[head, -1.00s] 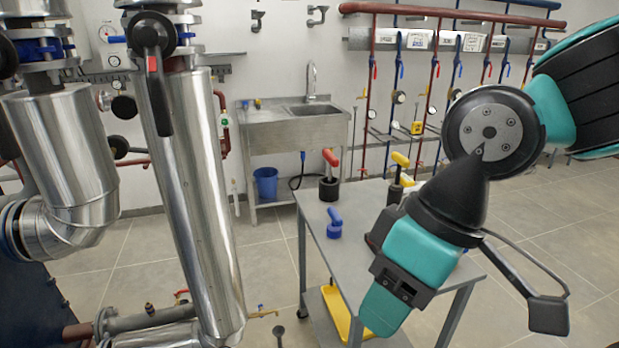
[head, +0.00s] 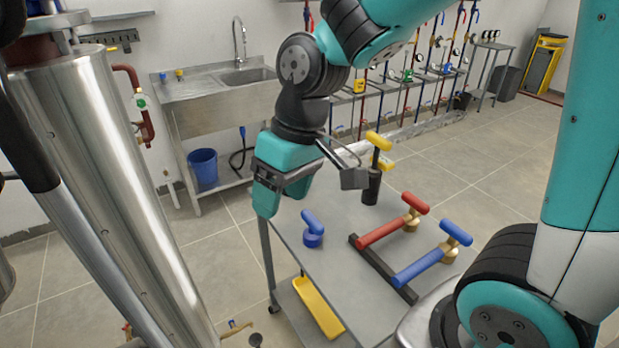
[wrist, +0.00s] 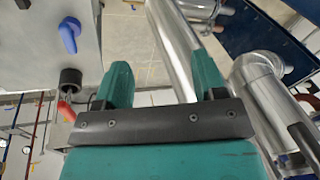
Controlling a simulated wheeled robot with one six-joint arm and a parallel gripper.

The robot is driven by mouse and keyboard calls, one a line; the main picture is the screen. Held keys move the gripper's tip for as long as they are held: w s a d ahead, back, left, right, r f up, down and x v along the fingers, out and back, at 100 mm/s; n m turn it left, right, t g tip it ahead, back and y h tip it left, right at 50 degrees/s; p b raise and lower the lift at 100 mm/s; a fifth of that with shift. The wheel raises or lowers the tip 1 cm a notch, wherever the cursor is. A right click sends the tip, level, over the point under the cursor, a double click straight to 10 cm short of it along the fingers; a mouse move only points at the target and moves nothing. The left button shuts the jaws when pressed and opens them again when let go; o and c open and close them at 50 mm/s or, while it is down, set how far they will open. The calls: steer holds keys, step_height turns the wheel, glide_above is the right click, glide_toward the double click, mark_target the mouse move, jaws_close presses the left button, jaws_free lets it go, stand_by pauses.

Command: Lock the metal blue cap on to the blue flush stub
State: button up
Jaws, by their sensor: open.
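The blue cap (head: 313,236) has a round base and a slanted blue handle. It stands on the grey cart top (head: 340,290) near its left edge. It also shows in the wrist view at the upper left (wrist: 69,36). My gripper (head: 272,200) hangs above and left of the cap in the head view, apart from it. In the wrist view my gripper (wrist: 163,70) has its two teal fingers spread with nothing between them; the cap lies left of both. I cannot make out the blue flush stub in these frames.
Red (head: 393,226) and blue (head: 433,262) T-handled tools lie on the cart's right side. A yellow-handled black tool (head: 372,180) stands at the back. A red-handled black piece (wrist: 70,78) shows in the wrist view. Large metal pipes (head: 120,200) stand left; floor lies between.

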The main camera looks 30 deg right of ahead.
steer(key=w+d+f+m+h+p, duration=0.1)
steer(key=w+d+f, duration=0.2)
steer(key=w, duration=0.2)
steer(key=w+d+f+m, duration=0.1)
steer(key=w+d+f, duration=0.1)
steer(key=w+d, duration=0.15)
steer(key=m+h+p, duration=0.1)
steer(key=m+h, duration=0.1)
steer(key=m, duration=0.1)
glide_toward(312, 218)
steer(key=shift+g, duration=0.3)
steer(key=f+b, duration=0.2)
steer(key=f, duration=0.1)
steer(key=f+b, duration=0.2)
steer(key=f, duration=0.1)
steer(key=f+b, duration=0.3)
steer(key=shift+w+f, duration=0.25)
steer(key=shift+f, duration=0.15)
steer(key=shift+a, duration=0.1)
jaws_close()
steer(key=shift+r, duration=0.2)
step_height(312, 218, up, 10)
steer(key=p, duration=0.7)
